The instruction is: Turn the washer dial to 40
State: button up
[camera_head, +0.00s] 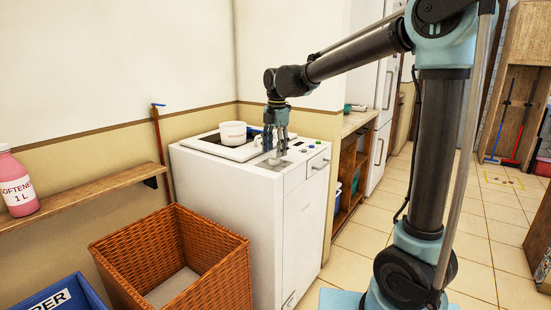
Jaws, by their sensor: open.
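The white washer (228,215) stands in the corner against the wall. Its top carries a dark-edged lid area and a control strip with small buttons (308,148) along the right. My gripper (275,150) points down over the right part of the washer top, close to the control strip. No dial numbers are readable at this size.
A white round tub (233,133) stands on the washer top, left of my gripper. A wicker basket (140,262), a blue bin (62,296) and a wooden shelf (90,196) with a pink softener bottle (17,184) are at left. The tiled floor at right is mostly clear.

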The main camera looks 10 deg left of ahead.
aim_at(274, 160)
jog(key=shift+a+f, duration=0.1)
jog(key=shift+f, duration=1.75)
jog(key=c, duration=1.1)
